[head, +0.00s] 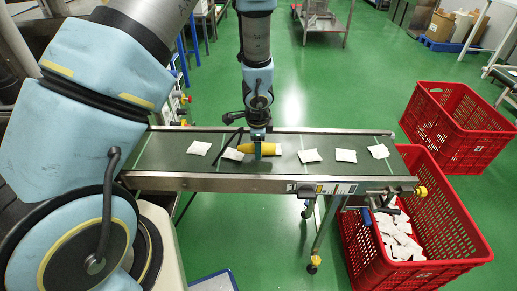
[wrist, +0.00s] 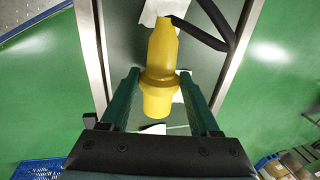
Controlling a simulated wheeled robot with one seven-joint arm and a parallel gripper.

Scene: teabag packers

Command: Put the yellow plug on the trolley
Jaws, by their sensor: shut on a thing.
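The yellow plug (head: 243,148) lies lengthwise just above or on the conveyor belt, in the middle of the head view. My gripper (head: 258,152) points down at it, with its fingers on either side. In the wrist view the plug (wrist: 160,72) sits between the two green fingers of my gripper (wrist: 160,88), which is shut on it around its collar. I cannot tell whether the plug touches the belt. A metal trolley-like frame (head: 322,23) stands on the floor at the top of the head view, partly cut off.
The conveyor (head: 280,184) carries several white teabags (head: 310,156). A red crate (head: 455,250) with teabags stands at its right end, and another red crate (head: 458,125) stands behind. Green floor (head: 350,85) is open between the conveyor and the metal frame.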

